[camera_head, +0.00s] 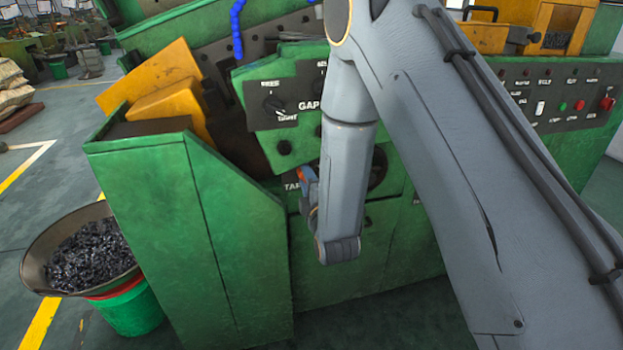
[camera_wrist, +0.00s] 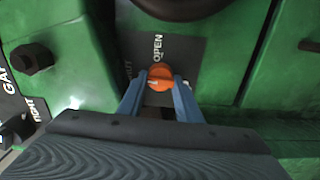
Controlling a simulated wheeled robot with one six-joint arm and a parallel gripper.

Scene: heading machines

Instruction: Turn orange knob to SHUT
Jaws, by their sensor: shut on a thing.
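The orange knob (camera_wrist: 160,72) sits on a dark label plate of the green machine in the wrist view. The word OPEN stands sideways just above it, and a partly hidden word ending in UT is to its left. A small pale mark shows on the knob's lower left. My gripper (camera_wrist: 160,84) is shut on the knob, with one blue finger on each side. In the head view, my gripper (camera_head: 309,186) is at the machine's front beside my arm, with a bit of orange showing; the knob is mostly hidden there.
A dark knob (camera_wrist: 33,58) and a GAP dial panel (camera_head: 280,103) are near. A green cabinet (camera_head: 170,190) stands left of my gripper. A bowl of dark metal bits (camera_head: 88,255) rests over a green bucket. A button panel (camera_head: 560,95) is at the right.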

